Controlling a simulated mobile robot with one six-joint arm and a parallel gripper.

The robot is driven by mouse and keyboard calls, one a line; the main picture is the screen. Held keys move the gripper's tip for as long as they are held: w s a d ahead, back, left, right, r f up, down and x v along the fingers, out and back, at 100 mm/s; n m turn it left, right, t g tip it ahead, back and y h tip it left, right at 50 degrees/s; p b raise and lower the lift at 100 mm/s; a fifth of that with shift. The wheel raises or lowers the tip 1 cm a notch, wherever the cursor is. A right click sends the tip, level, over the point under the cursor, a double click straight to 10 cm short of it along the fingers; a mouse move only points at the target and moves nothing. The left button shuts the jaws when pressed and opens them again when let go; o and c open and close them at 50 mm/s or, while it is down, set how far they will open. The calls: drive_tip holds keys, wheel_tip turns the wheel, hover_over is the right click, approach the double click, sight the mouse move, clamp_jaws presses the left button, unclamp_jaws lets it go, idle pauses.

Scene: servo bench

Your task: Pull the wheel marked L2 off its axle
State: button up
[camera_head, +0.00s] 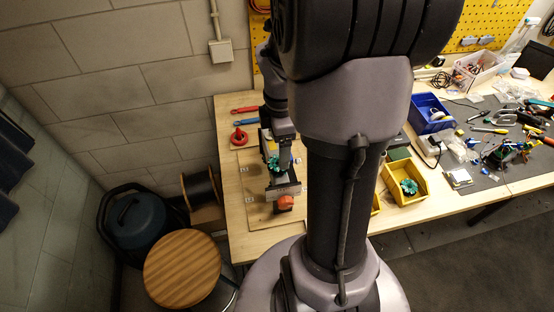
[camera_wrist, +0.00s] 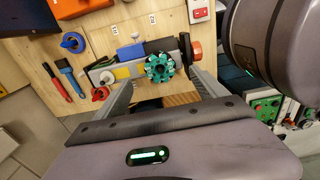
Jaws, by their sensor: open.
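A green wheel (camera_wrist: 160,67) with a roller-like rim sits on the near side of a small grey chassis (camera_wrist: 103,74). No L2 mark is readable on it. In the wrist view my gripper (camera_wrist: 162,80) is open, its two fingers reaching towards the chassis. The green wheel appears between the fingertips, with nothing gripped; I cannot tell how deep the fingers reach. An orange-red wheel (camera_wrist: 195,49) is at the chassis's right end. The head view also shows the green wheel (camera_head: 273,164) and the orange-red wheel (camera_head: 285,202), with my arm hiding part of the chassis.
The chassis is on a wooden board with small white labels (camera_wrist: 152,19), too small to read surely. Red and blue tools (camera_wrist: 66,70) lie to its left. In the head view a yellow bin (camera_head: 407,200) holds another green wheel (camera_head: 409,187). A blue bin (camera_head: 430,125) stands behind it.

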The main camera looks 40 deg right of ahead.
wheel_tip(320, 180, down, 6)
drive_tip(key=shift+a+f+b, duration=0.1)
drive_tip(key=shift+f+b, duration=0.05)
drive_tip(key=shift+b, duration=0.45)
drive_tip(key=shift+w, duration=0.1)
drive_tip(key=c, duration=1.6)
drive_tip(key=shift+c, duration=0.2)
drive_tip(key=shift+r+p, duration=0.3)
drive_tip(key=shift+r, duration=0.05)
wheel_tip(320, 180, up, 6)
drive_tip(key=p, duration=0.5)
drive_tip(key=shift+r+p, duration=0.2)
drive_tip(key=shift+p, duration=0.2)
drive_tip(key=shift+f, duration=0.1)
